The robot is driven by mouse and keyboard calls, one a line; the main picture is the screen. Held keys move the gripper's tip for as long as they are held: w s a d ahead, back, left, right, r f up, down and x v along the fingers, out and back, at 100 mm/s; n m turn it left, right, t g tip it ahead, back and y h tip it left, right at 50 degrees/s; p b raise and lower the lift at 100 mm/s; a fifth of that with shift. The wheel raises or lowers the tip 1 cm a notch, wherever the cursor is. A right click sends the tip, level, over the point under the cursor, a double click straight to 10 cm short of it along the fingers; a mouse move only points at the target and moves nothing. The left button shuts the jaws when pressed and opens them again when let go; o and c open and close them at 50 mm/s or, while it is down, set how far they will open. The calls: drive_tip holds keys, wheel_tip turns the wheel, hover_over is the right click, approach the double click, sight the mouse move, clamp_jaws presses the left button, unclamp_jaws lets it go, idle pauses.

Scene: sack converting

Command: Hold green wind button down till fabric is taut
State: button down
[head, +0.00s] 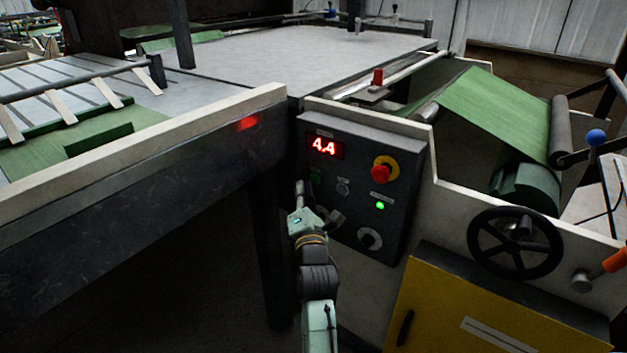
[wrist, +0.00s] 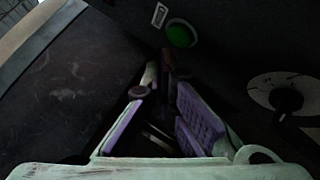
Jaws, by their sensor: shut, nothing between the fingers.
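The green wind button (head: 316,178) is on the dark control box (head: 403,165), dim in the head view and partly hard to make out. In the wrist view the green button (wrist: 180,34) shows as a round cap just beyond my fingertips. My gripper (head: 328,214) is shut and empty in front of the box, below the button; it also shows in the wrist view (wrist: 166,68). I cannot tell whether it touches the button. The green fabric (head: 490,108) slopes down smoothly to a green roll (head: 526,188) at the right.
The box also carries a red display (head: 324,146) reading 4.4, a red stop button (head: 380,173) on yellow, a lit green lamp (head: 380,206) and a knob (head: 369,239). A black handwheel (head: 515,228) and yellow cabinet (head: 480,310) stand right. The table edge (head: 150,140) is left.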

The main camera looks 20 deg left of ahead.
drive_tip(key=shift+w+f+b, duration=0.15)
drive_tip(key=shift+w+b, duration=0.05)
drive_tip(key=shift+b, duration=0.25)
idle(0.4)
drive_tip(key=shift+w+d+b, duration=0.3)
drive_tip(key=shift+w+b, duration=0.3)
drive_tip(key=shift+b, duration=0.05)
idle(1.9)
drive_tip(key=shift+s, duration=0.1)
idle(3.1)
drive_tip(key=shift+s+a, duration=0.3)
drive_tip(key=shift+s, duration=0.45)
drive_tip(key=shift+s+a+p, duration=0.2)
drive_tip(key=shift+s+a, duration=0.1)
drive_tip(key=shift+s, duration=0.5)
drive_tip(key=shift+s+a+p, duration=0.15)
drive_tip(key=shift+s+a, duration=0.15)
drive_tip(key=shift+s, duration=0.45)
drive_tip(key=shift+s+a+p, duration=0.2)
drive_tip(key=shift+s+a, duration=0.1)
drive_tip(key=shift+s, duration=0.5)
